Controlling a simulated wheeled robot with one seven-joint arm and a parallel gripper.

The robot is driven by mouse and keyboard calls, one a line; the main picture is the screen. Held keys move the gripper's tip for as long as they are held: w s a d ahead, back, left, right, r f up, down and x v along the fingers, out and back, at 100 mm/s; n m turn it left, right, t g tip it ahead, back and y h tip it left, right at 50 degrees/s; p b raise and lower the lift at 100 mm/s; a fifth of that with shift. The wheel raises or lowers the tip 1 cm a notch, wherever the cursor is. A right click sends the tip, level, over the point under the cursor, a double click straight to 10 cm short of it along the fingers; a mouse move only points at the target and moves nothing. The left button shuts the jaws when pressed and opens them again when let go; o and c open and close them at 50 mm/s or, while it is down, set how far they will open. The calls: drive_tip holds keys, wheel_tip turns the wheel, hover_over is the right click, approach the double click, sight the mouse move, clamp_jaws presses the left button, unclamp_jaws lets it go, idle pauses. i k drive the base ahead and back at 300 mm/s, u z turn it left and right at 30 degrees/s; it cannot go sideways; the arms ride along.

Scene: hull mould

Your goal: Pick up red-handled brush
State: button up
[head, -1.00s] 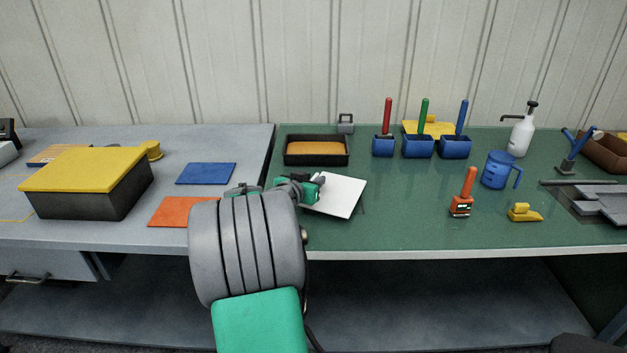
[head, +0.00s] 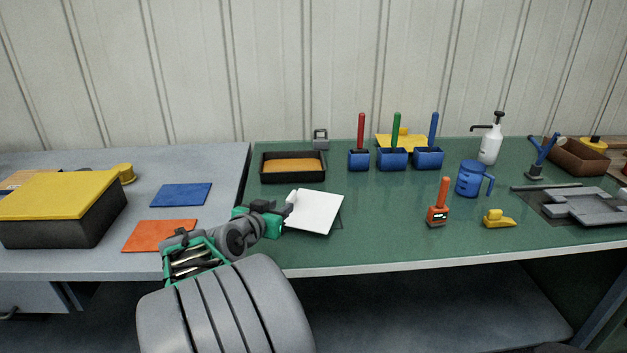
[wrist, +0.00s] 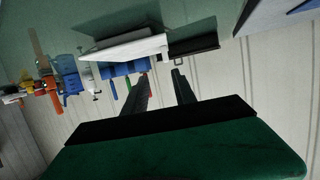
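A brush with a red handle (head: 361,130) stands upright at the back of the green bench, its lower end hidden in a blue holder (head: 358,160). Green-handled (head: 396,127) and blue-handled (head: 433,127) brushes stand to its right in similar blue holders. My gripper (head: 287,211) is in front and to the left of them, near a white flat slab (head: 318,212). In the wrist view its two fingers (wrist: 160,76) are spread apart with nothing between them. The wrist picture is tilted, nearly upside down.
An orange-red tool with an upright handle (head: 439,213), a yellow piece (head: 498,219) and a blue jug (head: 469,179) stand to the right. A black tray with tan filling (head: 265,168) is left of the brushes. Open green surface (head: 385,225) lies in front of the holders.

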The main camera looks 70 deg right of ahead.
sight(359, 149)
drive_tip(key=z, duration=4)
